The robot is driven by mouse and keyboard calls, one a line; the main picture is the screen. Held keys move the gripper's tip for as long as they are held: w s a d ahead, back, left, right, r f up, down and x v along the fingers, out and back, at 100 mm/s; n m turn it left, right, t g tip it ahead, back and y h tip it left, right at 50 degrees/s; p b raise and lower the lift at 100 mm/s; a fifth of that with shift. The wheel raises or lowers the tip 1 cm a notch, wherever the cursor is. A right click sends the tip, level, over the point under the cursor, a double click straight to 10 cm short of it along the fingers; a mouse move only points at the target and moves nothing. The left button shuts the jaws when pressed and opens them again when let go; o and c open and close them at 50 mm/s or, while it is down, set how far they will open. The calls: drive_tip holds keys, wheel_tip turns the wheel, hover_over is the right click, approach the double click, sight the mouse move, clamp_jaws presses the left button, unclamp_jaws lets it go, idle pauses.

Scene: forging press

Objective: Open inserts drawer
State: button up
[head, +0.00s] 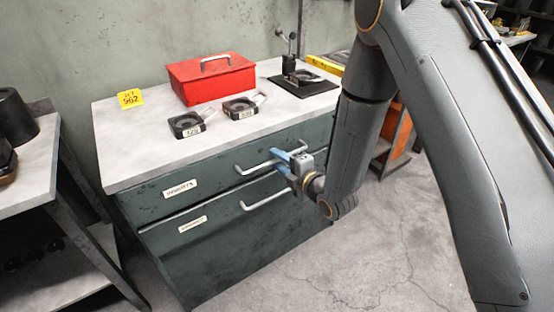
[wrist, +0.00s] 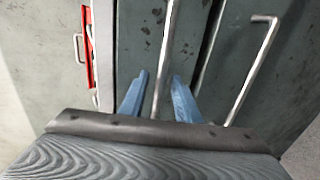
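The inserts drawer (head: 215,168) is the upper drawer of the dark green cabinet, with a white label at its left. It appears closed in the head view. Its metal bar handle (head: 254,168) is partly hidden by my gripper (head: 284,158). In the wrist view the handle bar (wrist: 166,55) runs between the two blue fingertips of my gripper (wrist: 158,82). The fingers are apart, one on each side of the bar, with visible gaps. I cannot tell how deep the bar sits between them.
A lower drawer (head: 205,250) has its own handle (head: 262,198), close below my gripper. On the cabinet top (head: 145,150) are a red box (head: 212,80), two small dies, a yellow sign (head: 130,98) and a black fixture. A side table (head: 40,165) stands left. Floor is clear in front.

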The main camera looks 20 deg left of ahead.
drive_tip(key=shift+w+a+f, duration=0.1)
drive_tip(key=shift+w+a, duration=0.15)
drive_tip(key=shift+a, duration=0.05)
clamp_jaws()
drive_tip(key=shift+s+d, duration=0.1)
drive_tip(key=shift+d, duration=0.05)
